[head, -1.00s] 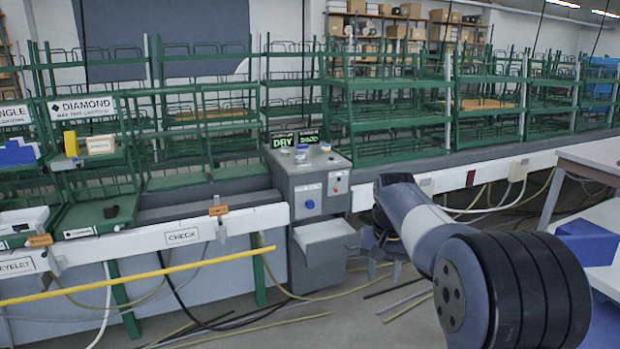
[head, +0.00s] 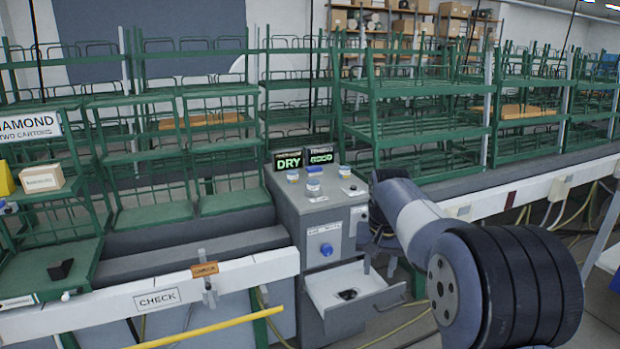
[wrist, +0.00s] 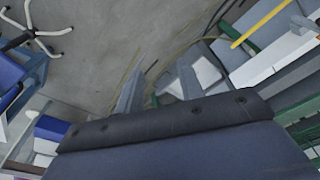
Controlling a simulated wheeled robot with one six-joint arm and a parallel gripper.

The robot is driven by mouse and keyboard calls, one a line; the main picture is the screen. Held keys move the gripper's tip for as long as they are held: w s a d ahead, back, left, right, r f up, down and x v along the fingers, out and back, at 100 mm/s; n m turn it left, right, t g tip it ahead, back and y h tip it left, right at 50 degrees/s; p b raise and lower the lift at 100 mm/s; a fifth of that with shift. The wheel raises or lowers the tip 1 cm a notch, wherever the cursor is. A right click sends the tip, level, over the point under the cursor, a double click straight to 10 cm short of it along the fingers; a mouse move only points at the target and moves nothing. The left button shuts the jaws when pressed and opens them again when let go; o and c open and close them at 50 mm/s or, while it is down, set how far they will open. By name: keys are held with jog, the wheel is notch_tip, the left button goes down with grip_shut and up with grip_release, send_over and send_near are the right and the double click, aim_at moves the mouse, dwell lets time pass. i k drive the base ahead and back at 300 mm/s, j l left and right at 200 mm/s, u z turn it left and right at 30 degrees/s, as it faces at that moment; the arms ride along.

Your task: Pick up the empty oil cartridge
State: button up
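I cannot tell which thing is the empty oil cartridge. A small dark object (head: 348,294) lies in the cabinet's open, white-lined drawer (head: 322,288). My gripper (head: 378,255) is right of the cabinet, partly hidden behind my arm. In the wrist view my gripper (wrist: 158,88) has its two grey fingers apart, with nothing between them.
A display (head: 289,161) on the cabinet reads DRY. A white rail with a CHECK label (head: 157,299) and a yellow bar (head: 200,332) run at the left. Green racks (head: 415,120) stand behind. Cables lie on the floor.

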aim_at(313, 185)
jog(key=i+j, duration=0.15)
jog(key=i, duration=0.45)
jog(key=i+j, duration=0.2)
jog(key=i, duration=0.35)
jog(key=i+j, duration=0.15)
jog(key=i, duration=0.45)
jog(key=i+j, duration=0.2)
jog(key=i, duration=0.4)
